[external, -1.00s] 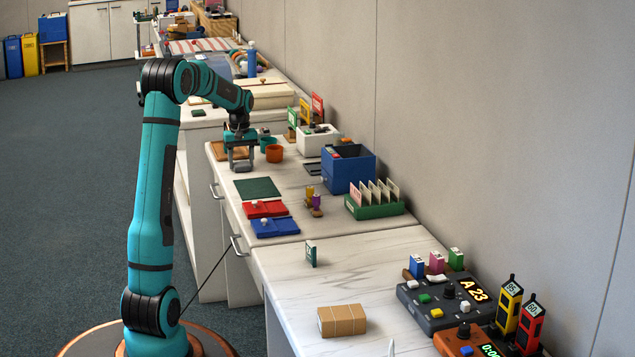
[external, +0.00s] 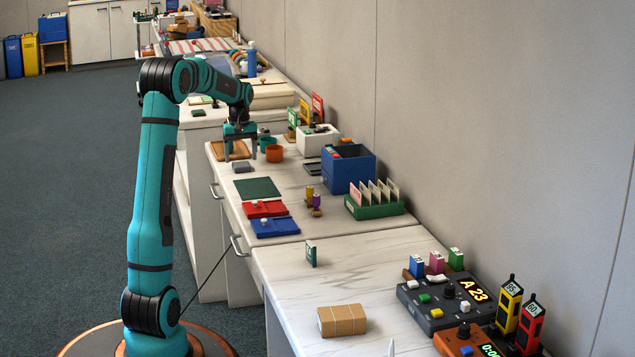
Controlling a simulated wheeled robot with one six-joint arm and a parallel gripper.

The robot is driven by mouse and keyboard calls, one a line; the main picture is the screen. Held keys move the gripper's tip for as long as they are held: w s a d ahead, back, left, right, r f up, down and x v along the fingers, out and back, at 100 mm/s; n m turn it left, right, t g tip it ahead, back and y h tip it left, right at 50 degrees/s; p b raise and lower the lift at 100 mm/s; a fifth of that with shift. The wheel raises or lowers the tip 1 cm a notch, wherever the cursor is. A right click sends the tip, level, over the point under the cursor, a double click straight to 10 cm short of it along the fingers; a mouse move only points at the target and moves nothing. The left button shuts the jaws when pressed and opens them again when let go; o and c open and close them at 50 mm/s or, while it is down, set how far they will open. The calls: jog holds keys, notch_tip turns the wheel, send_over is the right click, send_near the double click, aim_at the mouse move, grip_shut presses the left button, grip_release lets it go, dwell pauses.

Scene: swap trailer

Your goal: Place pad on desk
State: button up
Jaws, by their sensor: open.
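A small grey block (external: 242,167), which looks like the pad, lies flat on the white desk (external: 222,178) near its left edge. It sits in front of a brown wooden board (external: 232,152). My gripper (external: 240,154) is above and slightly behind the grey block, with its fingers apart and nothing between them. A flat dark green mat (external: 257,188) lies on the desk just nearer the camera than the block, with bare desk between them.
An orange cup (external: 274,153) and a green cup (external: 266,142) stand just right of my gripper. A blue bin (external: 348,172) and a green card rack (external: 376,206) stand farther right. Red (external: 265,209) and blue (external: 275,227) trays lie nearer.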

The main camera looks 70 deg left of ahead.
aim_at(243, 164)
notch_tip(243, 164, up, 10)
jog(key=shift+f, duration=0.2)
jog(key=w+d+r+m+t+y, duration=0.1)
jog(key=w+d+r+m+t, duration=0.3)
jog(key=d, duration=0.8)
jog(key=w+d+r+m+t+y, duration=0.1)
jog(key=w+d+r+m+y, duration=0.1)
jog(key=d+r, duration=0.65)
jog(key=w+d+r+m+t+y, duration=0.1)
jog(key=w+d+r+m+t, duration=0.2)
jog(key=d, duration=1.1)
jog(key=s+d+r+m+t+h, duration=0.2)
jog(key=s+d+m+t, duration=0.2)
jog(key=d, duration=0.9)
jog(key=s+d+r+m+t+h, duration=0.2)
jog(key=s+d+m+t, duration=0.3)
jog(key=s+d, duration=0.6)
jog(key=d, duration=0.3)
jog(key=shift+s+d+r, duration=0.2)
jog(key=shift+r, duration=0.15)
